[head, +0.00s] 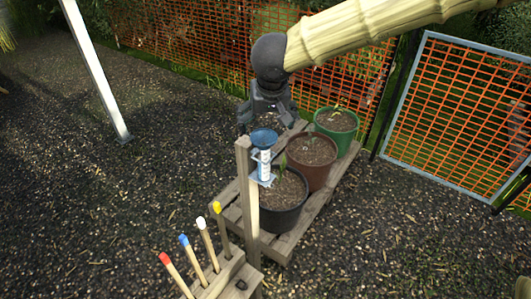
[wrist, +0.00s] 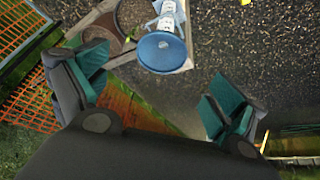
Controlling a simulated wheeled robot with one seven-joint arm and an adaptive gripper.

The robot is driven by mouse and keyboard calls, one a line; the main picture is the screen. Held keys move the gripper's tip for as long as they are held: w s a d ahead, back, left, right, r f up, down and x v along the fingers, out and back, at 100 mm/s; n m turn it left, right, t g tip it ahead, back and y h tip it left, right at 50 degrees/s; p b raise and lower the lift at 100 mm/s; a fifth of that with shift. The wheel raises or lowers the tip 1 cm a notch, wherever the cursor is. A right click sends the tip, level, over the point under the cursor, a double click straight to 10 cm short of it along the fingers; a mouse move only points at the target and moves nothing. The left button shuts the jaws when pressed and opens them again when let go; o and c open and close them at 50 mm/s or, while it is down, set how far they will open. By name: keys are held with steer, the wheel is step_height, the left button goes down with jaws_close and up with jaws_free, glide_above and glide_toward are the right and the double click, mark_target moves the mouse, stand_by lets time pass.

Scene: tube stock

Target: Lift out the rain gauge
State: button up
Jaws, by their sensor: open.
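The rain gauge (head: 264,158) is a clear tube with a blue funnel top and white markings, held upright in a bracket on a wooden post (head: 247,200). In the wrist view its blue funnel (wrist: 161,51) faces me, beyond and between the fingertips. My gripper (head: 266,112) is above the gauge in the head view, with its fingers spread. In the wrist view my gripper (wrist: 160,92) is open and empty, with teal pads on both fingers. The fingers appear apart from the gauge. The exact gap between gripper and funnel is hard to tell.
A black pot (head: 282,205), a brown pot (head: 312,165) and a green pot (head: 337,127) stand on a wooden pallet (head: 312,222) behind the post. Several colour-tipped stakes (head: 205,245) stand at the front. Orange mesh fencing (head: 462,115) lies behind.

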mark_target(264, 137)
steer(key=x, duration=0.4)
steer(key=shift+w+a+r, duration=0.1)
steer(key=shift+a+r, duration=0.05)
steer(key=shift+f, duration=0.5)
steer(key=p+x, duration=0.1)
steer(key=x, duration=0.3)
steer(key=shift+f, duration=0.15)
steer(key=c, duration=1.5)
